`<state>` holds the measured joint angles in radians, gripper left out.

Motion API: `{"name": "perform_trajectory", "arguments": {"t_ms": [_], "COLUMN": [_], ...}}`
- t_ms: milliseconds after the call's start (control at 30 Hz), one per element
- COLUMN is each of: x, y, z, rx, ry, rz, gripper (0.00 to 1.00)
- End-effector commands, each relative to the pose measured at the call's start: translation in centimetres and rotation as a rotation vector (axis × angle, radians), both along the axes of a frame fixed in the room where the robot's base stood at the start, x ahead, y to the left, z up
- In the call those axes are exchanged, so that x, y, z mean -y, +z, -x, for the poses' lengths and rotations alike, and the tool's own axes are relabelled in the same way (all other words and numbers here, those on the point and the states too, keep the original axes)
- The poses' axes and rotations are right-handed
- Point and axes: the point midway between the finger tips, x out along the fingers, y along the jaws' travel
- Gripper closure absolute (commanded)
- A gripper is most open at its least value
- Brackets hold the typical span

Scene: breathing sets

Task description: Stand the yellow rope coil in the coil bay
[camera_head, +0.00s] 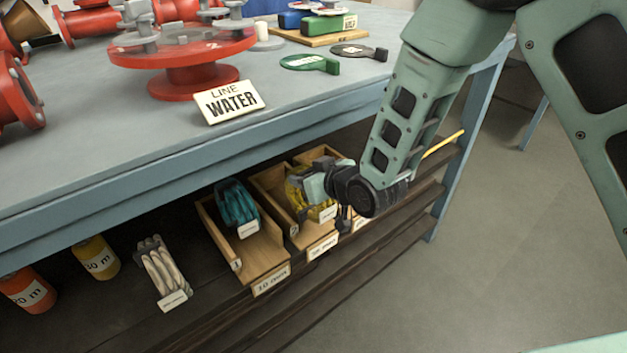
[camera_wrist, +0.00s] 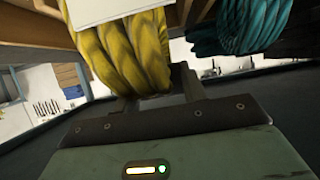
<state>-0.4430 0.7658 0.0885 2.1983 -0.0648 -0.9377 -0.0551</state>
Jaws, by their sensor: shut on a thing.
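The yellow rope coil (camera_head: 297,188) is at the second wooden bay (camera_head: 268,186) on the lower shelf, partly hidden by my gripper in the head view. It fills the top middle of the wrist view (camera_wrist: 135,55), with a white tag (camera_wrist: 105,8) on it. My gripper (camera_head: 318,186) is shut on the coil, and its fingers lie partly behind the rope in the wrist view. I cannot tell whether the coil touches the bay floor. The bay's front label is partly legible.
A teal rope coil (camera_head: 237,207) stands in the left bay (camera_head: 258,258), labelled 10 mm. A white rope coil (camera_head: 160,268) lies on the shelf further left, near yellow (camera_head: 97,257) and orange (camera_head: 28,290) cylinders. The blue workbench edge (camera_head: 190,150) overhangs the shelf.

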Motion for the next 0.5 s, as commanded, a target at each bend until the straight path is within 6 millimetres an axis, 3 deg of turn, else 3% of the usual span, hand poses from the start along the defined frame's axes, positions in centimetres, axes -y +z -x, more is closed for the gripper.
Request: {"name": "perform_trajectory", "arguments": {"t_ms": [500], "x": [-2.2], "y": [-0.3], "z": [-3.3], "rx": [0.002], "ry": [0.0], "rz": [-0.002], "gripper": [1.0]}}
